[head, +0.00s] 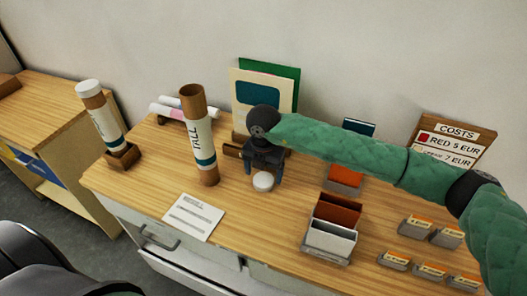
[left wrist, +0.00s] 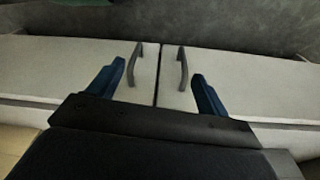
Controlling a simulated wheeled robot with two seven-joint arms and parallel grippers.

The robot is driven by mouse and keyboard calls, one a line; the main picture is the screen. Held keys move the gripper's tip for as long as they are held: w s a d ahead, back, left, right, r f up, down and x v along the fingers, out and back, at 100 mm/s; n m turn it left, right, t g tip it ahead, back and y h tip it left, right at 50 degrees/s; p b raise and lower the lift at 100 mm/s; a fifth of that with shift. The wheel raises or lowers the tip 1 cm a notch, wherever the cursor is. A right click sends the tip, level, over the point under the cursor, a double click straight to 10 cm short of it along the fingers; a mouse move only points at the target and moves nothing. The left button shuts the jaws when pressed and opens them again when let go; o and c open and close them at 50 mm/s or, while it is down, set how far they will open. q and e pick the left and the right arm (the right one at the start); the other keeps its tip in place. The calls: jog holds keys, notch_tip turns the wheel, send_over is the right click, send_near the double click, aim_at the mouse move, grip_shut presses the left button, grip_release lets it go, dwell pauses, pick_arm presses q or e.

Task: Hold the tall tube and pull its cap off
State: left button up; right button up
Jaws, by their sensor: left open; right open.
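The tall tube (head: 204,168) is brown with a white and teal label reading TALL. It stands upright on the wooden table, and its top end is open, with no cap on it. A round white cap (head: 263,183) lies on the table to the right of the tube. My right gripper (head: 264,176) is open and points down just over the cap, its fingers at either side; I cannot tell whether they touch it. My left gripper (left wrist: 158,78) is open and empty in the left wrist view, in front of pale cabinet doors, away from the tube.
A white-capped tube (head: 101,117) leans in a wooden holder (head: 124,157) at the table's left end. A paper sheet (head: 192,217) lies in front of the tall tube. Rolled papers (head: 171,111) and upright folders (head: 270,80) are behind. Card boxes (head: 330,237) and tags stand right.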

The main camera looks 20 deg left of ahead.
aim_at(264, 179)
pick_arm(q)
notch_tip(264, 179, up, 10)
jog(key=w+d+b, duration=0.2)
jog(key=b, duration=0.1)
pick_arm(e)
notch_tip(264, 179, up, 10)
